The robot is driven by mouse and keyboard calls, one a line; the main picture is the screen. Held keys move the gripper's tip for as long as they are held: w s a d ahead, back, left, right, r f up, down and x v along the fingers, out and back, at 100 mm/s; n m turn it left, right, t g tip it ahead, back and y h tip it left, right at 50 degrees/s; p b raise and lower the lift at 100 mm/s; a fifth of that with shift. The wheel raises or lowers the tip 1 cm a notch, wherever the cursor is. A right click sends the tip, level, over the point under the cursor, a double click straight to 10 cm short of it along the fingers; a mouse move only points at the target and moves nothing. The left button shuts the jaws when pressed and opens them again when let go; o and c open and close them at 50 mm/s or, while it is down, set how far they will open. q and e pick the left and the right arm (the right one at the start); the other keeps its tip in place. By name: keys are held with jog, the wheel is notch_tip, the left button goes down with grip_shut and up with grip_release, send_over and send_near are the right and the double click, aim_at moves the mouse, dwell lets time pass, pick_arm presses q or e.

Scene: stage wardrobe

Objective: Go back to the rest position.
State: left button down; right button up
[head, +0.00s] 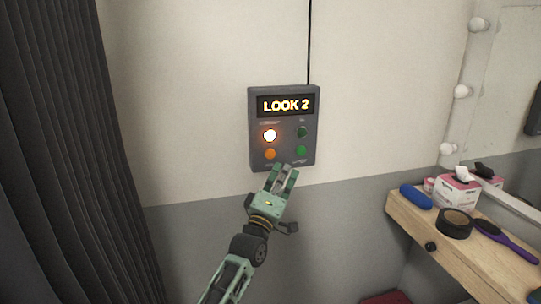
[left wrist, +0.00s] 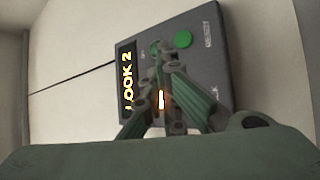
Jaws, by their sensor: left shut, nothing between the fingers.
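My left gripper (head: 283,169) is shut and empty, in front of the lower edge of a grey control box (head: 312,121) on the wall. The box's display (head: 286,105) reads "LOOK 2". Its upper left button (head: 270,135) glows bright orange-white, the lower left one (head: 270,154) is orange, and the two on the right are green. In the left wrist view the box (left wrist: 205,45) appears turned sideways, with the fingers (left wrist: 180,48) in front of it and hiding part of it. I cannot tell whether the fingertips touch the box. My right gripper is not in view.
A dark curtain (head: 60,130) hangs at the left. A wooden dressing table (head: 465,260) stands at the right under a mirror with bulbs, bearing a tissue box (head: 457,192), a blue object (head: 415,197), a round black container (head: 454,223) and a purple brush (head: 508,243).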

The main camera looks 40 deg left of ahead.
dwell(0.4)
pick_arm(q)
jog(key=s+d+f+m+g+h, duration=0.1)
jog(key=s+d+f+m+g, duration=0.15)
jog(key=f, duration=1.05)
jog(key=s+d+f+m+g+h, duration=0.1)
jog(key=s+d+f+m+g, duration=0.15)
jog(key=f, duration=1.05)
jog(key=s+d+f+m+g+h, duration=0.1)
jog(key=f+m+g, duration=0.15)
jog(key=f, duration=0.95)
jog(key=s+d+f+m+g+b, duration=0.1)
jog(key=s+d+f+m+g, duration=0.15)
jog(key=s+f, duration=0.65)
jog(key=s+d+f+m+g, duration=0.1)
jog(key=s+d+f+g, duration=0.15)
jog(key=s+f, duration=0.65)
jog(key=s+d+f+m+g, duration=0.2)
jog(key=s+f, duration=0.4)
jog(key=s, duration=0.6)
jog(key=s+d+f+m+g, duration=0.1)
jog(key=s+f+m+g, duration=0.2)
jog(key=s, duration=0.9)
jog(key=s+d+f+m+g+h, duration=0.1)
jog(key=s+f+g, duration=0.3)
jog(key=s+f, duration=0.6)
jog(key=s+d+m, duration=0.1)
jog(key=s, duration=0.1)
jog(key=shift+s+d+m, duration=0.3)
jog(key=shift+s+m, duration=0.1)
